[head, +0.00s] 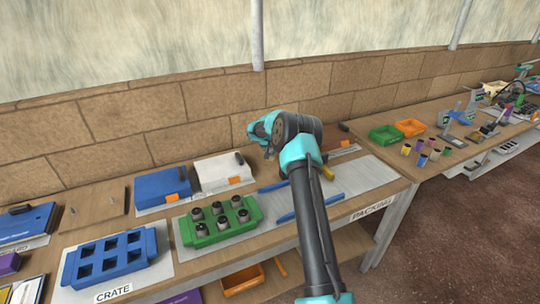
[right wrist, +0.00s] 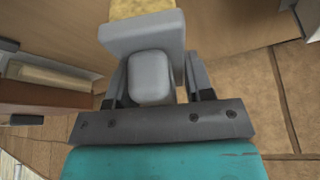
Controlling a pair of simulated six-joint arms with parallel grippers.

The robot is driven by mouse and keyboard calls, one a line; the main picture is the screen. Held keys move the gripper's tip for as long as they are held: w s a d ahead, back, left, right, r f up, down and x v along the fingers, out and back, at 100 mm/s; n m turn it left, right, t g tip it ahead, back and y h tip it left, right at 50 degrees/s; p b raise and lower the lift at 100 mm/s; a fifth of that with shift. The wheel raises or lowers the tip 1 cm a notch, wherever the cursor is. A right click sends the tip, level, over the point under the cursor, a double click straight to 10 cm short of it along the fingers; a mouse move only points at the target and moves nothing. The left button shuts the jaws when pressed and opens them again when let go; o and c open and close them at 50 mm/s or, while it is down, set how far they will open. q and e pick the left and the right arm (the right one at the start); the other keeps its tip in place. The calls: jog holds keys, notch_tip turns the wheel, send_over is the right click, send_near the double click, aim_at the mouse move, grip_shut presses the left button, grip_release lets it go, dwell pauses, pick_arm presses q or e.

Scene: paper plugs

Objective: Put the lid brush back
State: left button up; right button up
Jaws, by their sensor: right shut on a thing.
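The lid brush (right wrist: 150,38) shows in the right wrist view as a grey block with a rounded grey grip and yellowish bristles at the top edge of the picture. My right gripper (right wrist: 152,80) is shut on the grey grip, with a finger on each side. In the head view my right arm reaches up over the packing bench, and its teal wrist is in front of the stone wall behind the white box. The brush and the fingertips are hidden there. My left gripper is not in view.
On the bench are a green tray (head: 245,229) with several dark cylinders, an empty blue crate (head: 115,274), a blue box (head: 150,188) and a white box (head: 215,169). Blue bars lie on the grey mat (head: 365,172). Another bench with green and orange bins stands at right.

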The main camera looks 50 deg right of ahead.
jog(key=shift+f, duration=1.85)
jog(key=shift+f, duration=0.1)
jog(key=o, duration=0.8)
jog(key=shift+o, duration=0.2)
jog(key=v, duration=1.2)
